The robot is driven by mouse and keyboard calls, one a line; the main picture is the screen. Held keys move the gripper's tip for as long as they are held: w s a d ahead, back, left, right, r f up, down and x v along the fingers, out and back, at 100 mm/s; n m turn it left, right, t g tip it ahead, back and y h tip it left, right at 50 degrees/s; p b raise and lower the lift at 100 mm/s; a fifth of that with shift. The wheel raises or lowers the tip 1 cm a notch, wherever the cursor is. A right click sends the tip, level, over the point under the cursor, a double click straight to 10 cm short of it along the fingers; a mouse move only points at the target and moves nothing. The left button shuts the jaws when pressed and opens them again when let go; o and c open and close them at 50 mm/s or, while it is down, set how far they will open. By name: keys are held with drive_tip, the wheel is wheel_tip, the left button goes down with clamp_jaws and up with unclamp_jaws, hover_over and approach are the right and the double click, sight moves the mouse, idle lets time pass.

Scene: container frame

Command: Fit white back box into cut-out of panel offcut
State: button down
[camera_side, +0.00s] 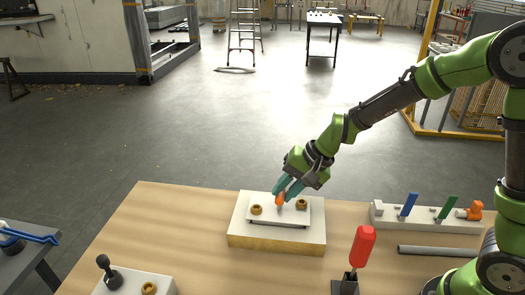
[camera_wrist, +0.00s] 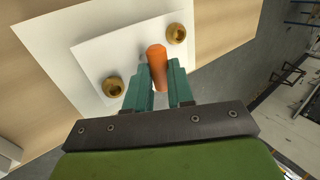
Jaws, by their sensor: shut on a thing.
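The white back box (camera_side: 270,217) shows as a flat white plate with two brass round fittings and an upright orange grip. It lies over the middle of the panel offcut (camera_side: 240,229), a thick pale slab with a tan edge. A dark line runs under the box's front edge; I cannot tell whether it is a gap or shadow. The plate hides the cut-out. My gripper (camera_side: 284,189) is above the box, its teal fingers shut on the orange grip. In the wrist view the fingers (camera_wrist: 163,78) flank the orange grip (camera_wrist: 156,56), and the plate (camera_wrist: 112,57) looks roughly parallel to the slab.
A pale rack (camera_side: 425,222) with blue, green and orange handles stands at the right, with a grey bar (camera_side: 438,251) before it. A red-handled tool (camera_side: 362,248) stands near the front. A white block (camera_side: 120,284) with a black knob sits front left. Bare table lies left.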

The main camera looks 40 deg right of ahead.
drive_tip(key=shift+f, duration=1.05)
idle(0.9)
drive_tip(key=c, duration=0.9)
unclamp_jaws()
drive_tip(key=shift+r, duration=0.1)
drive_tip(key=v, duration=1.6)
drive_tip(key=shift+s+d+r, duration=0.15)
drive_tip(key=shift+r, duration=0.2)
wheel_tip(320, 180, up, 6)
